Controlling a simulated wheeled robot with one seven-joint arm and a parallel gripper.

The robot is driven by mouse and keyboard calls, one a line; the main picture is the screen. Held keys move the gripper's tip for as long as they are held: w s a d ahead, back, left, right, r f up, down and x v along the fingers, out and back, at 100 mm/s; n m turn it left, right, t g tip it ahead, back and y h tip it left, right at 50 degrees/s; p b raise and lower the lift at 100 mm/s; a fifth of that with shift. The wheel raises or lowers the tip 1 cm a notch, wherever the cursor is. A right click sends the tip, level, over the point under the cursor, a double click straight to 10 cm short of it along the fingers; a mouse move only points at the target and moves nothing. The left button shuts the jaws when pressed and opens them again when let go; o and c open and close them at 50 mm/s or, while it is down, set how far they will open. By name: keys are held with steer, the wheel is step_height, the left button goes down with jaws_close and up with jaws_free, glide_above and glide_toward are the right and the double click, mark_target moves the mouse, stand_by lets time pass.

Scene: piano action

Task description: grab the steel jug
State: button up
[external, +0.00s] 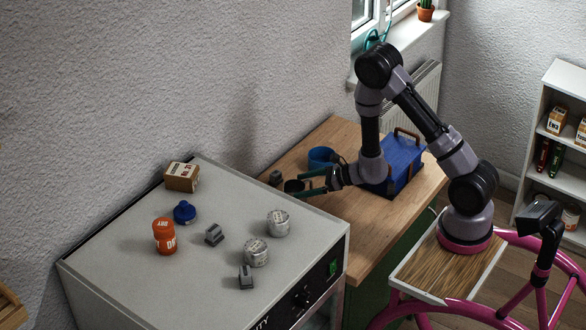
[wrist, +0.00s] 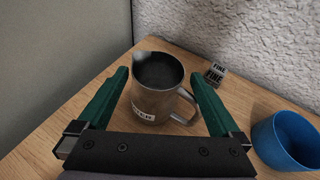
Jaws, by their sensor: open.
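The steel jug (wrist: 158,88) stands upright on the wooden table in the wrist view, its dark open mouth facing up and its handle to the right. A small white label shows on its lower side. My gripper (wrist: 160,85) is open, with one green finger on each side of the jug. I cannot tell whether either finger touches it. In the external view my gripper (external: 307,186) reaches left over the table, and the jug (external: 293,187) shows as a dark shape at the fingertips, partly hidden by them.
A tall grey cabinet (external: 130,262) borders the table on the left, with tins and boxes on top. A blue toolbox (external: 402,160) stands right of my forearm.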

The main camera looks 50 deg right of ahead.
mark_target(288, 188)
steer(key=x, duration=0.5)
steer(key=shift+w+a, duration=0.25)
steer(key=c, duration=1.5)
steer(key=shift+r, duration=0.1)
